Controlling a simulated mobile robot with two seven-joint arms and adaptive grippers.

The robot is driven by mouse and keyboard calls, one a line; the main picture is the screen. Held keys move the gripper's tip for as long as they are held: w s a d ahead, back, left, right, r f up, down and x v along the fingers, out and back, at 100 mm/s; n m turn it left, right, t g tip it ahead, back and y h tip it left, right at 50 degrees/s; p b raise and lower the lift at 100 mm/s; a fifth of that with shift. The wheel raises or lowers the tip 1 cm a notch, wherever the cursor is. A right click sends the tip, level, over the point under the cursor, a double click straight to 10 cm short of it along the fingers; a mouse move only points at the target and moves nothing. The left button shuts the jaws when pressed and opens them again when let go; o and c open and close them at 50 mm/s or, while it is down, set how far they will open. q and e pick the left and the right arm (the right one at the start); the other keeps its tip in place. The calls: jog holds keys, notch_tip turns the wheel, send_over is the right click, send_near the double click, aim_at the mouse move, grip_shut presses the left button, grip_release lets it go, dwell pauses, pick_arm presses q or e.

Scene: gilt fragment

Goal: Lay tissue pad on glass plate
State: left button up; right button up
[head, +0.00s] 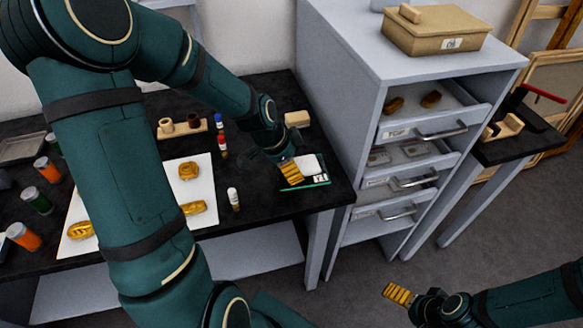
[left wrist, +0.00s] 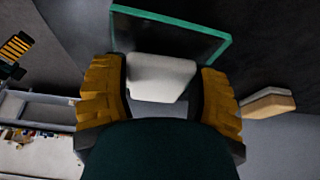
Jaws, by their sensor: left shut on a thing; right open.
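The white tissue pad (head: 309,163) is between the yellow ribbed fingers of my left gripper (head: 293,171), which is shut on it. In the left wrist view the pad (left wrist: 160,78) spans the space between both fingers. The glass plate (head: 318,184), with green edges, lies near the right end of the black table. The pad and gripper are over the plate in the head view; whether the pad touches it I cannot tell. The plate (left wrist: 175,32) also shows just beyond the pad in the left wrist view. My right gripper (head: 398,293) is open and empty, away from the table.
A beige block (head: 297,118) stands behind the plate. Red-capped and blue-capped bottles (head: 222,146), a white-capped vial (head: 234,199) and a white sheet (head: 203,165) with gilt pieces are to the left. A grey drawer cabinet (head: 345,60) stands close on the right.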

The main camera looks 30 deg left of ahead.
pick_arm(q)
jog(key=shift+f, duration=0.25)
jog(key=shift+f, duration=0.25)
jog(key=o, duration=0.8)
jog(key=shift+c, duration=0.2)
jog(key=shift+r, duration=0.1)
jog(key=shift+r, duration=0.2)
jog(key=p+v, duration=0.2)
jog(key=v, duration=1)
jog(key=shift+p, duration=0.4)
jog(key=shift+f, duration=0.1)
